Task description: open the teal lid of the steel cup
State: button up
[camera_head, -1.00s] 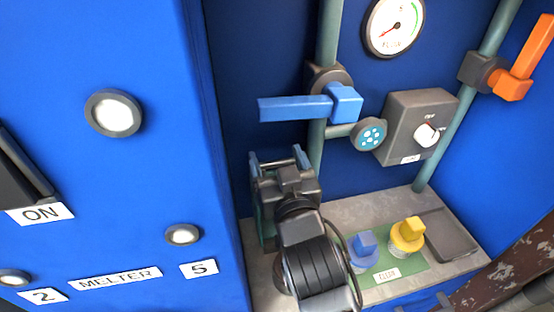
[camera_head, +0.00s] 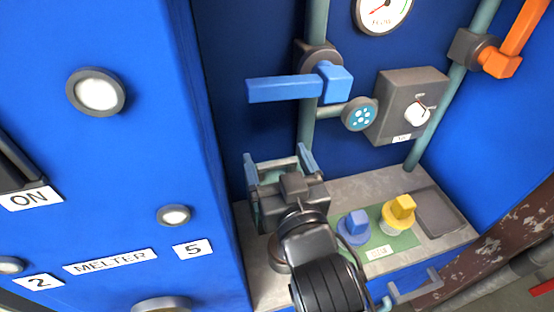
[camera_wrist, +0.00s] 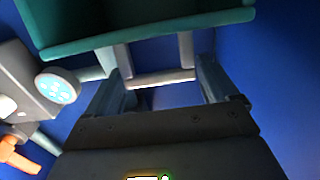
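A teal block, which looks like the lid (camera_wrist: 150,30), fills the top of the wrist view, with a pale U-shaped handle (camera_wrist: 160,78) standing out from it. My gripper (camera_head: 279,163) is open. Its two fingers stand on either side of the handle bar, close to its ends, and I see no clear contact. In the wrist view the gripper (camera_wrist: 165,85) shows the bar between the fingers. In the head view a pale bar also shows between them. The steel cup is not clearly visible; my gripper and arm cover that part of the shelf.
On the grey shelf (camera_head: 350,190), a blue-topped jar (camera_head: 354,228) and a yellow-topped jar (camera_head: 400,212) stand on a green mat, right of my arm. A blue valve lever (camera_head: 285,88) is above my gripper. A grey switch box (camera_head: 405,100) is on the back wall.

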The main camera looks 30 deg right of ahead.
jog(key=shift+o, duration=0.9)
jog(key=shift+w+d, duration=0.2)
jog(key=shift+w, duration=0.45)
jog(key=x, duration=0.2)
jog(key=f+x, duration=0.1)
jog(key=x, duration=0.2)
jog(key=shift+s, duration=0.1)
jog(key=b+v, duration=0.1)
jog(key=v, duration=0.7)
jog(key=shift+s+a+f+b, duration=0.15)
jog(key=shift+s+a+b, duration=0.05)
jog(key=shift+s+b, duration=0.1)
jog(key=s+a+f+y, duration=0.3)
jog(key=s+f, duration=0.1)
jog(key=s, duration=0.8)
jog(key=s+d+n+g+y, duration=0.1)
jog(key=s+d, duration=0.1)
jog(key=s, duration=0.5)
jog(key=s+d+n+g+y, duration=0.1)
jog(key=s+d+n, duration=0.1)
jog(key=s, duration=0.6)
jog(key=shift+s+d, duration=0.15)
jog(key=shift+d, duration=0.15)
jog(key=shift+f, duration=0.15)
